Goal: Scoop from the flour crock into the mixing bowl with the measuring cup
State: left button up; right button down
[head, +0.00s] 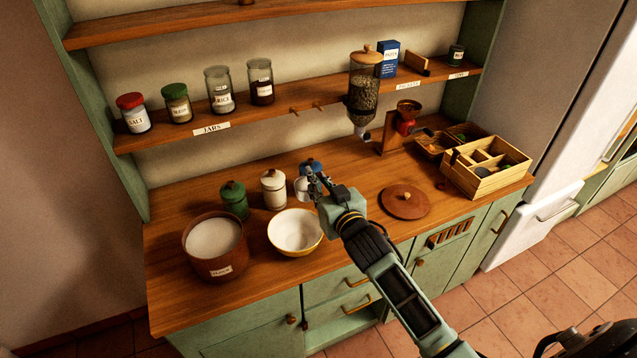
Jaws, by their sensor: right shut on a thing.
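The flour crock (229,268) is brown, open and full of white flour, at the left front of the counter. The mixing bowl (312,248), white inside with a yellow outside, stands right of it and looks empty. My right gripper (314,181) is above the counter, behind and right of the bowl. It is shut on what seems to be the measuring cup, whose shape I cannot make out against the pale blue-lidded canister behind. A round wooden lid (405,203) lies flat on the counter to the right. My left gripper is out of view.
A green canister (235,202) and a cream canister (274,192) stand behind the bowl. A glass dispenser (363,90), a red-bodied grinder (405,122) and a divided wooden box (490,180) are farther right. A shelf with jars (220,92) overhangs the back.

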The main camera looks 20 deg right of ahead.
pick_arm(q)
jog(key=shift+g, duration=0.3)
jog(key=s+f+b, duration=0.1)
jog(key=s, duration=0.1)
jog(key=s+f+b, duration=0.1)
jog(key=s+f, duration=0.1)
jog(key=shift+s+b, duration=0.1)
jog(key=shift+b, duration=0.3)
pick_arm(e)
jog(key=s+f+n, duration=0.1)
jog(key=s+a+f+n, duration=0.1)
jog(key=s+n, duration=0.1)
jog(key=s+f+n, duration=0.1)
jog(key=n, duration=0.1)
jog(key=shift+s+a+f+h, duration=0.25)
jog(key=shift+h, duration=0.15)
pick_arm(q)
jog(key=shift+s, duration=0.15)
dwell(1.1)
